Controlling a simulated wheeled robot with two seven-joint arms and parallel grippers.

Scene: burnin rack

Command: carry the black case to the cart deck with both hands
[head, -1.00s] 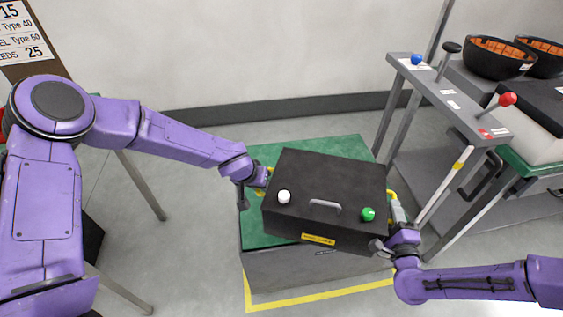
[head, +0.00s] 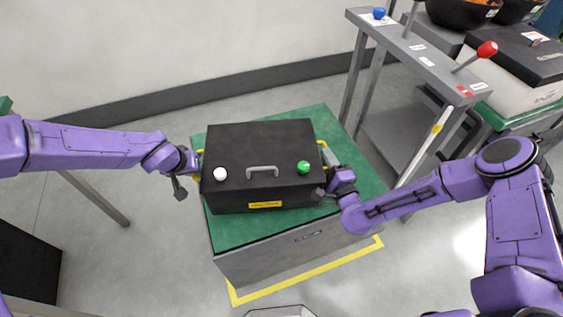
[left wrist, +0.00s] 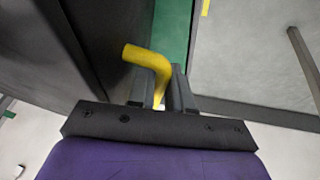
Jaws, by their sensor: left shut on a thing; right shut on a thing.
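The black case (head: 262,149) has a grey top handle, a white knob, a green knob and a yellow front label. It is over the green top of the cart deck (head: 311,116); whether it touches the deck is hard to tell. My left gripper (head: 197,172) is shut on the yellow handle at the case's left side; that bent handle (left wrist: 150,60) shows between the fingers in the left wrist view. My right gripper (head: 326,178) is at the case's right side, shut on the yellow handle there, partly hidden by the hand.
A grey stand (head: 420,60) with a blue knob and a red-knobbed lever is at the right. Black bowls (head: 462,12) and a black-topped white box (head: 522,60) are beyond it. Yellow floor tape (head: 305,276) runs before the cart. A dark box (head: 28,262) is at lower left.

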